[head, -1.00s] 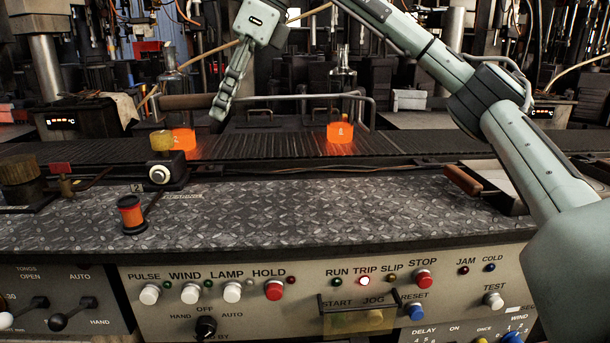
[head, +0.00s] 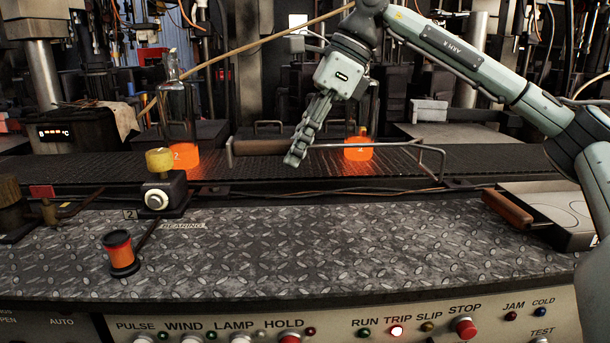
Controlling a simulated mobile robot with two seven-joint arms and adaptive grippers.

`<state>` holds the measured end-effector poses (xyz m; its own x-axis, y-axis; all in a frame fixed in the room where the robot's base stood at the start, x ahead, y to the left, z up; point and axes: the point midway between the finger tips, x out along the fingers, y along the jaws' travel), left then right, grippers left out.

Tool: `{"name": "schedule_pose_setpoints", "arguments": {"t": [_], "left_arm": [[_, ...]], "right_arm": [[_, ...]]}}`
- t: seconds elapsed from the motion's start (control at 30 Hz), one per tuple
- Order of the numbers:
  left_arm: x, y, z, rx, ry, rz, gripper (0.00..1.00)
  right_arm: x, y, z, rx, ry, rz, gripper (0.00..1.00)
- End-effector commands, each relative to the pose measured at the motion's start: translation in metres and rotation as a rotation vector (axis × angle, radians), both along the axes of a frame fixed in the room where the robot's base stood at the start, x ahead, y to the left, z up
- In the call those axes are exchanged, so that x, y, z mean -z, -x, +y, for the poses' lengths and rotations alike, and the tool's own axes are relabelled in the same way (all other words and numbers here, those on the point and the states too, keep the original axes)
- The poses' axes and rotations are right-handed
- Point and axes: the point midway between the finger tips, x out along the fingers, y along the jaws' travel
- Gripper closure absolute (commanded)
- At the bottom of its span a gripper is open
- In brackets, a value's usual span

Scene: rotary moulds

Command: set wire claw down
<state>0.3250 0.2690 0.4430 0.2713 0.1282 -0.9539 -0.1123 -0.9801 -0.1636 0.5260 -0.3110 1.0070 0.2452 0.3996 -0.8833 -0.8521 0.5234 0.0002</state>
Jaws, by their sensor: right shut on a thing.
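The wire claw has a dark wooden handle (head: 260,147) and a bent grey wire frame (head: 430,165) reaching right. My right gripper (head: 296,158) is shut on the claw near the handle's right end, its fingers pointing down. The claw is above or in front of the dark ribbed conveyor; I cannot tell its exact height. The wire passes near the right glowing bottle (head: 359,150), and I cannot tell whether they touch. My left gripper is out of view.
Another glass bottle with a glowing orange base (head: 183,155) stands left on the conveyor (head: 225,178). The patterned metal bench (head: 330,245) is mostly clear. A spool (head: 120,254) and a yellow-topped button block (head: 160,190) stand at left; a tray with a wooden-handled tool (head: 508,208) is at right.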

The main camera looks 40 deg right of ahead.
Motion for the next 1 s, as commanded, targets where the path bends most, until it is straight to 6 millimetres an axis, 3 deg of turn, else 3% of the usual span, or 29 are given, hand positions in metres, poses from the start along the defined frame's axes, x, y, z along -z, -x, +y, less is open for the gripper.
{"name": "schedule_pose_setpoints", "arguments": {"t": [0.17,0.43,0.97,1.0], "left_arm": [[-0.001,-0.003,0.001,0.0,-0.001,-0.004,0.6],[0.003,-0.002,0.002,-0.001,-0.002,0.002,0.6],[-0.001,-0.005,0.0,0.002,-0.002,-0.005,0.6],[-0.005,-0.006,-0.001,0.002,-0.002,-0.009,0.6]], "right_arm": [[0.009,0.008,-0.007,0.0,-0.001,-0.001,1.0],[0.043,0.008,-0.008,0.001,-0.001,0.0,1.0],[0.05,0.007,-0.007,0.0,-0.002,-0.001,1.0],[0.05,0.007,-0.007,0.0,-0.001,-0.001,0.81]]}}
